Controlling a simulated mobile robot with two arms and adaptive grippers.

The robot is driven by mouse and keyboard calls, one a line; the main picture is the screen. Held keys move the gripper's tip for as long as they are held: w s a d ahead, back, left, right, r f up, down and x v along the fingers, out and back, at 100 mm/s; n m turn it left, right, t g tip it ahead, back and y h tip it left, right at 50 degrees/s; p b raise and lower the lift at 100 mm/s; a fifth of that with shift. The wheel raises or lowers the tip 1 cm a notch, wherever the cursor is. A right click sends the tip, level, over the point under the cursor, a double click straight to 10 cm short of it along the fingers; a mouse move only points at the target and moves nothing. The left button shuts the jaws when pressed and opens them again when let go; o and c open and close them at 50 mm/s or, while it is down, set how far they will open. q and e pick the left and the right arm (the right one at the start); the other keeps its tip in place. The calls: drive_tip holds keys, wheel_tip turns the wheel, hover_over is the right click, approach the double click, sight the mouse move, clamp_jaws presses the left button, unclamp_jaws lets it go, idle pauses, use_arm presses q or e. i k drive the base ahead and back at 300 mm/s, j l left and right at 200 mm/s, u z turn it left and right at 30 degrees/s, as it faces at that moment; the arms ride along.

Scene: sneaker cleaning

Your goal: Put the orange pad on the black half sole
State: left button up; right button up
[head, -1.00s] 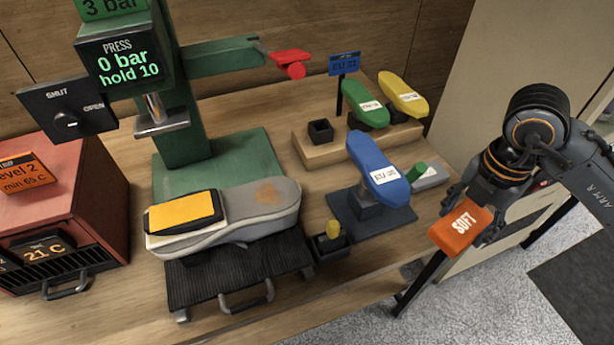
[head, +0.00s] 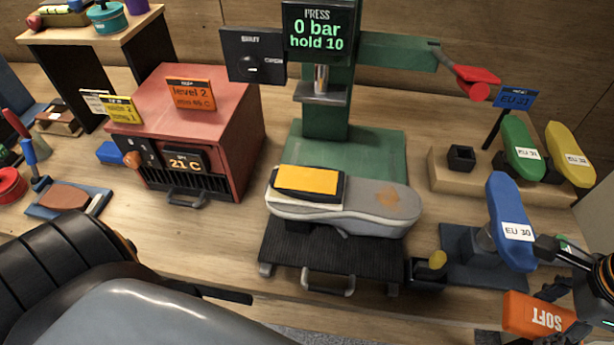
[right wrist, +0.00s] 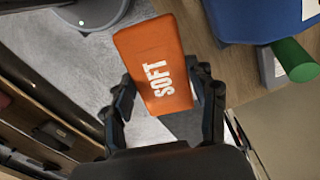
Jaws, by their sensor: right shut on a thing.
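The orange pad (head: 537,315), a block marked SOFT, is held in my right gripper (head: 562,312) at the lower right of the head view, in front of the table. In the right wrist view the pad (right wrist: 155,65) sits between the two fingers of my right gripper (right wrist: 165,95), which is shut on it. A grey shoe (head: 365,205) lies on a black ribbed stand, sole up. On its left part lies a black-edged piece (head: 341,188) with a yellow top; this looks like the black half sole. My left gripper is not in view; only my left arm shows.
A green press (head: 385,150) stands behind the shoe. A red heater box (head: 215,120) stands to its left. A blue form (head: 508,215) on a dark base and a small black cup (head: 428,278) stand between the shoe and my right gripper.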

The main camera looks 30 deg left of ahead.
sight(306, 179)
drive_tip(key=k+j, duration=0.3)
drive_tip(key=k+j+u, duration=0.2)
drive_tip(key=u, duration=0.3)
drive_tip(key=k+j+u, duration=0.1)
drive_tip(key=j+u, duration=0.35)
drive_tip(key=u, duration=0.25)
